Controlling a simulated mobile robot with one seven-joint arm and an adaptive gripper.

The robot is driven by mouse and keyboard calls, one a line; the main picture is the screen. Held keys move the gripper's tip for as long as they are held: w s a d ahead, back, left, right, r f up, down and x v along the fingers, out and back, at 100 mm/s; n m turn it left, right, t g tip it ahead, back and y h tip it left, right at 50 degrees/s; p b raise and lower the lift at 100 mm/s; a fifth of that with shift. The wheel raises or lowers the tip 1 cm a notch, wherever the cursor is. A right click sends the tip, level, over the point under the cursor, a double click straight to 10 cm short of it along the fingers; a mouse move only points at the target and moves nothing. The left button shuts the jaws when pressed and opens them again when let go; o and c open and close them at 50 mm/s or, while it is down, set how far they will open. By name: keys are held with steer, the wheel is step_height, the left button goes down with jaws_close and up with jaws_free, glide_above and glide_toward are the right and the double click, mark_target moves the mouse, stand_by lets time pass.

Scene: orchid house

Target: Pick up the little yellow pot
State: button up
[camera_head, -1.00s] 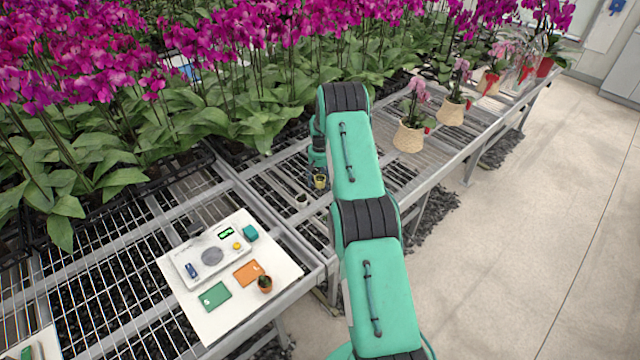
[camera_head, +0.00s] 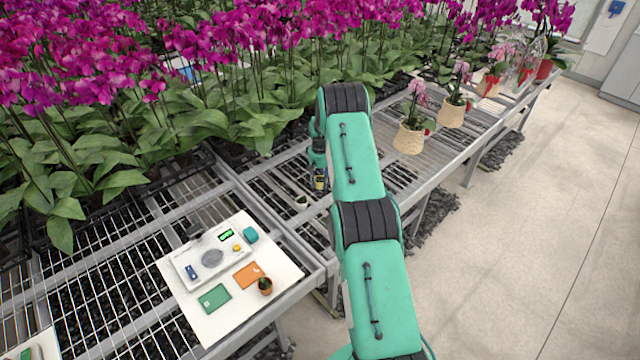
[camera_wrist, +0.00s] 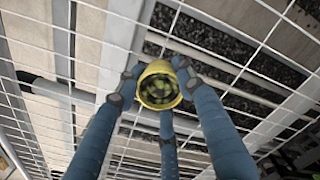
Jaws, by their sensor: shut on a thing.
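The little yellow pot (camera_wrist: 158,84) shows in the wrist view, seen from above, with small green contents inside. My gripper (camera_wrist: 158,92) has its blue fingers spread around the pot, with their dark tips against its sides. It is shut on the pot. In the head view my gripper (camera_head: 319,174) is beside the bent arm over the wire bench, and only a small patch of the yellow pot (camera_head: 320,183) shows between the fingers. I cannot tell whether the pot rests on the mesh or hangs just above it.
A white board (camera_head: 284,281) at front left holds a scale (camera_head: 187,264), cards and a small terracotta pot (camera_head: 265,286). Orchids crowd behind; basket pots (camera_head: 409,138) stand to the right.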

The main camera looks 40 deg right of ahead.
mark_target(320, 180)
steer(key=shift+r+p, duration=0.4)
steer(key=shift+r, duration=4.4)
